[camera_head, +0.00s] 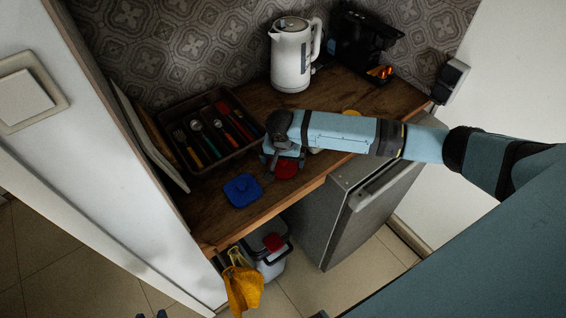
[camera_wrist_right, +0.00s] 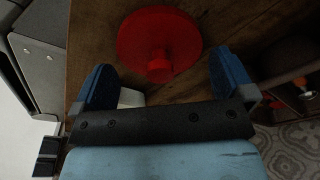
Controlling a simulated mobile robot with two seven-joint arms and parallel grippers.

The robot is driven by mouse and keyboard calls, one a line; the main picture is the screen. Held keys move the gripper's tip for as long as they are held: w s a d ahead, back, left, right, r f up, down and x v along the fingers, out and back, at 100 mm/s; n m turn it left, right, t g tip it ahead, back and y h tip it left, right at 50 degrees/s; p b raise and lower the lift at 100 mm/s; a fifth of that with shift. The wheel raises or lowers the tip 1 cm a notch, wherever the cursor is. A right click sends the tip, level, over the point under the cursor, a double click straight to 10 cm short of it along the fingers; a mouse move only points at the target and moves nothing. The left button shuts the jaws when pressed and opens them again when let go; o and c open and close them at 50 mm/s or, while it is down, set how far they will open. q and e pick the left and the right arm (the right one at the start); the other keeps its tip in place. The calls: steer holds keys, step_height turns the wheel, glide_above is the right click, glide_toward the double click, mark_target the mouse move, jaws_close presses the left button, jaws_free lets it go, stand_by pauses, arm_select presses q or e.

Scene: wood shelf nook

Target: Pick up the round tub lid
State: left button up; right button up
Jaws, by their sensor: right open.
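The round red lid (camera_head: 286,169) lies on the wooden counter, partly hidden under my right gripper (camera_head: 282,160) in the head view. In the right wrist view the red lid (camera_wrist_right: 158,32) shows as a flat disc with a raised knob. The knob lies between and just beyond the two blue fingers of my right gripper (camera_wrist_right: 163,70). These fingers are wide apart and hold nothing; I cannot tell their exact height above the lid. Two small dark blue tips at the head view's bottom edge may be my left gripper (camera_head: 151,314); its state does not show.
A blue square lid (camera_head: 243,190) lies left of the red one. A cutlery tray (camera_head: 237,154) stands behind it, a white kettle (camera_head: 291,62) at the back wall. A bin (camera_head: 269,262) and yellow cloth (camera_head: 243,288) are below the counter's front edge.

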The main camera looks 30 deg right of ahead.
steer(key=shift+w+f, duration=0.1)
steer(key=shift+f, duration=0.45)
steer(key=c, duration=1.8)
